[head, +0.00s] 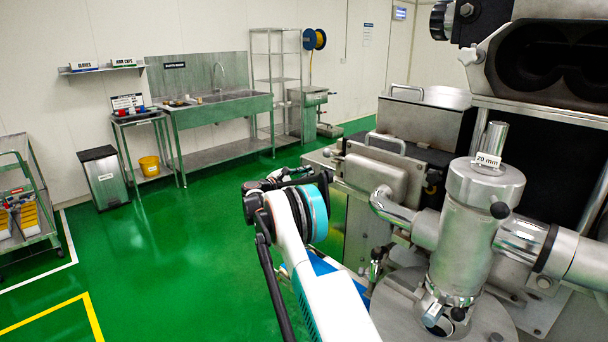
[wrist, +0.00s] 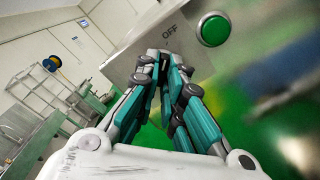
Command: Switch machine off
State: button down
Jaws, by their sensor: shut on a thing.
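In the wrist view, a pale metal switch panel (wrist: 133,68) of the machine carries the printed word OFF (wrist: 169,31) and a round green button (wrist: 213,29) to its right. My gripper (wrist: 165,58) is at the panel just below the word OFF. Its teal and grey fingers come together there, shut on a small part, probably the switch knob, which the fingertips hide. The green button is clear of the fingers. In the head view, the steel encrusting machine (head: 470,210) fills the right side. My gripper is beside its left side, mostly hidden behind my wrist; the switch panel cannot be made out there.
A steel sink bench (head: 222,108), a wire shelf rack (head: 276,75) and a bin (head: 103,178) stand along the back wall. A trolley (head: 30,190) is at the far left. The green floor (head: 165,235) left of my arm is clear. Pipes and handles jut from the machine.

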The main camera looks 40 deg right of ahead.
jog(key=shift+f, duration=0.1)
dwell(0.3)
jog(key=c, duration=1.7)
grip_release()
jog(key=shift+a, duration=0.15)
jog(key=a, duration=0.7)
jog(key=s+a, duration=0.1)
jog(key=a, duration=0.3)
jog(key=shift+a, duration=0.35)
jog(key=shift+w, duration=0.1)
